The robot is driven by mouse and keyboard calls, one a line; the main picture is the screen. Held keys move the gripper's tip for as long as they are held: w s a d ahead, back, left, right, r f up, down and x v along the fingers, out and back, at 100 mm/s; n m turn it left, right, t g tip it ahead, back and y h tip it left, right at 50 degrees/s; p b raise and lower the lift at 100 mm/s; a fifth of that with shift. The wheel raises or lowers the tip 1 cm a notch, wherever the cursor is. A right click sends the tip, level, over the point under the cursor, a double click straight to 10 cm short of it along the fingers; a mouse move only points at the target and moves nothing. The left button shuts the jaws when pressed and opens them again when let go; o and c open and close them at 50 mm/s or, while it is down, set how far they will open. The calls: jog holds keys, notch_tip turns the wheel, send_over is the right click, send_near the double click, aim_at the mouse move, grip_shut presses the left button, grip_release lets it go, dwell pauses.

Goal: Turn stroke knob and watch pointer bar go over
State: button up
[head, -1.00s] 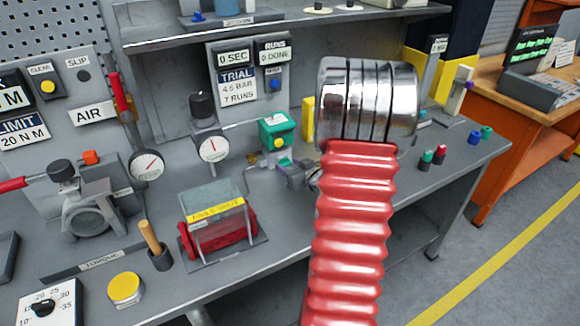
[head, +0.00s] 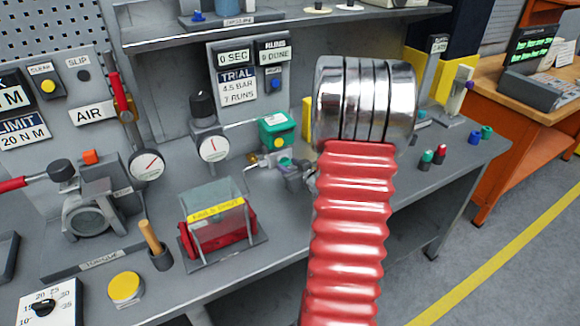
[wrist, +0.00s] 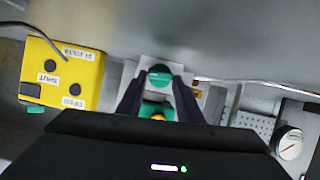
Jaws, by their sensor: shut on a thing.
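In the wrist view, my gripper (wrist: 160,82) has its two dark fingers closed in on a small green knob (wrist: 160,73) with a paler band across it. A teal and yellow part (wrist: 157,110) shows between the fingers, closer to my palm. In the head view, a green box (head: 277,130) with a yellow button stands on the bench, with small grey and teal fittings (head: 287,164) in front of it. My arm covers much of this spot, and my fingertips cannot be made out there. No stroke label is readable, and I cannot tell the pointer bar for sure.
A yellow box (wrist: 62,72) with shut and open labels stands beside the knob. A gauge (wrist: 290,144) is on the other side; it also shows in the head view (head: 213,148). A red roller under a clear guard (head: 218,222) is nearer the bench front.

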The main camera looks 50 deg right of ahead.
jog(key=n, duration=0.1)
jog(key=n+h, duration=0.1)
jog(key=shift+w+a+f+n+g+h, duration=0.1)
jog(key=shift+a+n+g+h, duration=0.2)
jog(key=shift+a, duration=0.05)
jog(key=shift+w+a+f+n+h, duration=0.1)
jog(key=shift+a+n+h, duration=0.05)
jog(key=shift+n+h, duration=0.45)
jog(key=shift+a+f+n+h, duration=0.1)
jog(key=shift+n+h, duration=0.3)
jog(key=shift+n, duration=0.4)
jog(key=o, duration=1.1)
jog(key=shift+d, duration=0.1)
